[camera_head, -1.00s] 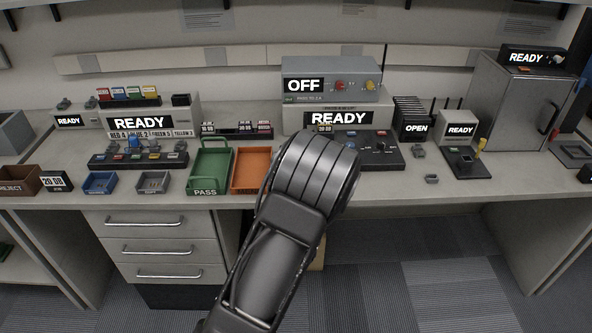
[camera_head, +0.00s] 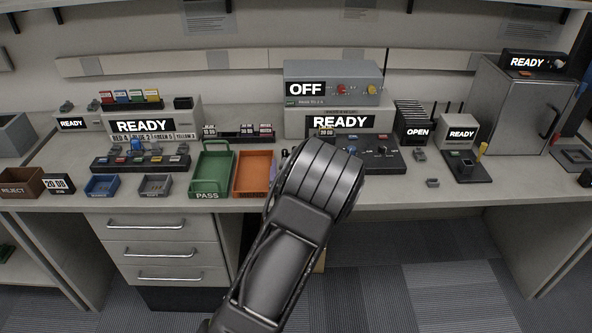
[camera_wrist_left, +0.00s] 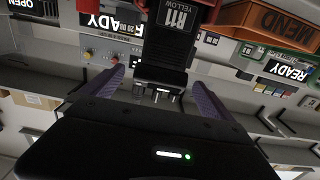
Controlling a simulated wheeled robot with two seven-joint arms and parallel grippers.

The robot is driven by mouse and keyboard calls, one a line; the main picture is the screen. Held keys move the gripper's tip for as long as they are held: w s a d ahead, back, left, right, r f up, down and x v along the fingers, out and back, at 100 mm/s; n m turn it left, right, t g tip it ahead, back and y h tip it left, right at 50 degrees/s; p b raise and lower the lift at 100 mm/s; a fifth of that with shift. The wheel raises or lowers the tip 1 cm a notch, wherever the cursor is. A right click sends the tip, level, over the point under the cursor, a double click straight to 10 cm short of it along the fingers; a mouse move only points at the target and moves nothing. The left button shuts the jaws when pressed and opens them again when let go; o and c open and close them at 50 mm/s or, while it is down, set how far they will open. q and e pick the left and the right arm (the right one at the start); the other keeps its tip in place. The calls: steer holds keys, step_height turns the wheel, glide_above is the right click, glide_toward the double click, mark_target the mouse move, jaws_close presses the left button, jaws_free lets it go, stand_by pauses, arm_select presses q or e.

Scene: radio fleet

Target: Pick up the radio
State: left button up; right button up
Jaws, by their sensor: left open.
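In the left wrist view a black radio (camera_wrist_left: 166,52) with an "R11 YELLOW" label is at the top middle. My left gripper (camera_wrist_left: 157,74) is open, with one purple finger on either side of the radio's near end. I cannot tell whether either finger touches it. In the head view my left arm comes in from the bottom middle and hides the radio. Only a bit of purple finger (camera_head: 272,171) shows beside the orange tray. My right gripper is in neither view.
The orange tray (camera_head: 236,190), marked "MEND" in the wrist view, is just left of my gripper, with the green PASS tray (camera_head: 197,192) beyond it. A grey "READY" unit (camera_head: 294,124) stands behind. Free bench (camera_head: 395,190) lies to the right.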

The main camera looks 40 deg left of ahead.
arm_select(q)
steer(key=p+x, duration=0.1)
steer(key=x, duration=0.3)
steer(key=shift+w+a, duration=0.1)
stand_by(0.4)
steer(key=c, duration=2)
